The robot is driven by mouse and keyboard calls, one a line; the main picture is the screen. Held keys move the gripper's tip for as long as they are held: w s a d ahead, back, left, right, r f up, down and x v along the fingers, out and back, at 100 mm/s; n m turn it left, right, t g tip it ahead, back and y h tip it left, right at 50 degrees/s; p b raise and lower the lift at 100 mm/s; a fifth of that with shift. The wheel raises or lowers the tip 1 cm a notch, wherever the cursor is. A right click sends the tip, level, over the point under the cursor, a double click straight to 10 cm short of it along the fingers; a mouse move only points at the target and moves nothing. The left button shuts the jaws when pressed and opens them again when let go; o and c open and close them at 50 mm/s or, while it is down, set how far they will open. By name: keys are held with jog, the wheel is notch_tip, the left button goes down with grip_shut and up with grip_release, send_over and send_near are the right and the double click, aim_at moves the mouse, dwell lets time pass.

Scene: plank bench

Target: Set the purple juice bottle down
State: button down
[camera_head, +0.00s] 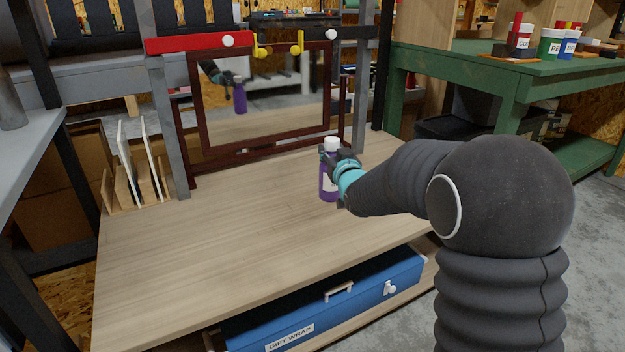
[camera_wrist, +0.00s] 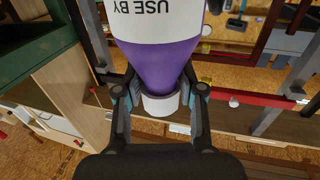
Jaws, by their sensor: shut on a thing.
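The purple juice bottle (camera_head: 329,184) is upright over the middle-right part of the plank bench (camera_head: 220,240), with its white cap on top. My gripper (camera_head: 338,160) comes from the right and is shut on the bottle near its neck. In the wrist view the bottle (camera_wrist: 165,60) shows a white "USE BY" label and its white cap (camera_wrist: 160,103), with a finger of my gripper (camera_wrist: 160,90) on each side. I cannot tell whether its base touches the planks.
A framed mirror (camera_head: 265,100) stands at the bench's back and reflects bottle and gripper. A wooden rack (camera_head: 140,185) with upright panels is at the left. The bench's middle and left are clear.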

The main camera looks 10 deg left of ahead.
jog(key=a+f, duration=0.5)
jog(key=f, duration=0.2)
jog(key=shift+s+a, duration=0.2)
jog(key=shift+f, duration=0.2)
jog(key=c, duration=0.7)
grip_release()
jog(key=b+v, duration=0.1)
jog(key=v, duration=1.1)
